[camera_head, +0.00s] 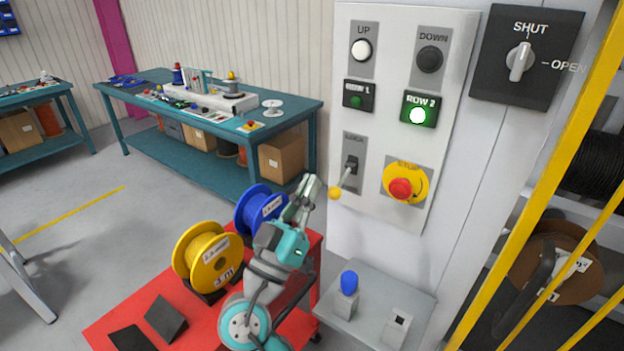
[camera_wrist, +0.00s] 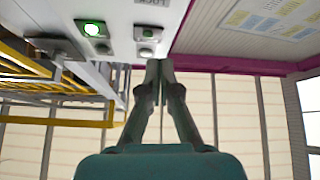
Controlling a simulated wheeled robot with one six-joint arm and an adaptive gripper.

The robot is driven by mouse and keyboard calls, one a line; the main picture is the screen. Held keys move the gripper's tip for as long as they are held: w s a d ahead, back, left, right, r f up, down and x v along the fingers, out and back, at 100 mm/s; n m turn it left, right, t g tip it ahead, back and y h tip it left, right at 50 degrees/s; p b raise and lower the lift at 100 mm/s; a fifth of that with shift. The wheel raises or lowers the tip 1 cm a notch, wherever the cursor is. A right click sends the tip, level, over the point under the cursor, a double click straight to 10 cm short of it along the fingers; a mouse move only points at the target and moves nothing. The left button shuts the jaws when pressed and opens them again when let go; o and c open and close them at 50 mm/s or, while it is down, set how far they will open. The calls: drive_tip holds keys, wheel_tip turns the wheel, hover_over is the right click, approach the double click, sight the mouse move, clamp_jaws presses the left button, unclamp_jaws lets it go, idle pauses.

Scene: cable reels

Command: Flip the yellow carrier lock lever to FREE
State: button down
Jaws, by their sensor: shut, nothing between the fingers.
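The lock lever (camera_head: 346,178) is on the white control panel under a plate marked LOCK. It has a dark base, a thin shaft and a yellow ball knob (camera_head: 334,193). The lever sticks out and slants down. My gripper (camera_head: 312,183) is shut and empty just left of the yellow knob. I cannot tell whether it touches the knob. In the wrist view my shut fingertips (camera_wrist: 158,66) point towards the panel's edge and wall. The lever is not seen there.
The panel (camera_head: 390,226) also holds UP and DOWN buttons, a lit green ROW 2 button (camera_head: 417,115) and a red stop button (camera_head: 401,189) close to the lever. A red cart (camera_head: 110,325) with yellow and blue reels stands below my arm. A grey shelf (camera_head: 372,310) juts out underneath.

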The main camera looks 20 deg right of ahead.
drive_tip(key=s+a+f, duration=0.2)
drive_tip(key=a+f, duration=0.1)
drive_tip(key=f, duration=0.2)
drive_tip(key=shift+s+f, duration=0.35)
drive_tip(key=shift+f, duration=0.05)
